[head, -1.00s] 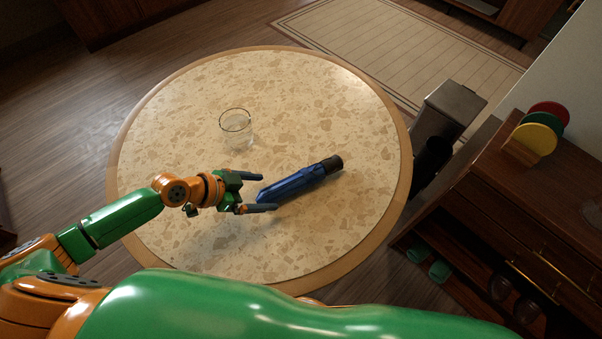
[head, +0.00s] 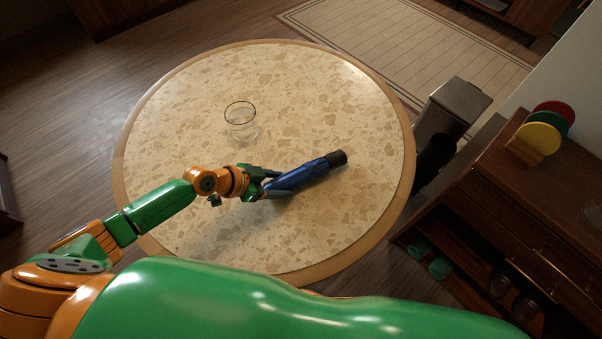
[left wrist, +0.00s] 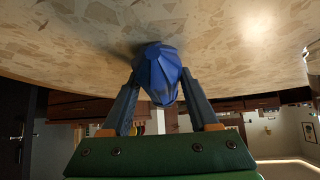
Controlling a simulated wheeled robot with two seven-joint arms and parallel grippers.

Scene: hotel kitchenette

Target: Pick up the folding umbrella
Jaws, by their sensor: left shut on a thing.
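The folding umbrella (head: 305,175) is blue with a black end and lies on the round speckled table (head: 320,90). Its black end points to the upper right in the head view. My left gripper (head: 275,183) is shut on the umbrella's near blue end. In the left wrist view the faceted blue end of the umbrella (left wrist: 158,72) sits between the two fingers (left wrist: 160,95), close to the tabletop. I cannot tell whether the umbrella is clear of the table. My right gripper is not in view.
A clear glass (head: 241,122) stands on the table, behind the left gripper. A metal bin (head: 458,105) stands beyond the table's right edge. A dark wooden cabinet (head: 520,210) with colored discs (head: 545,130) is at the right. The right part of the tabletop is clear.

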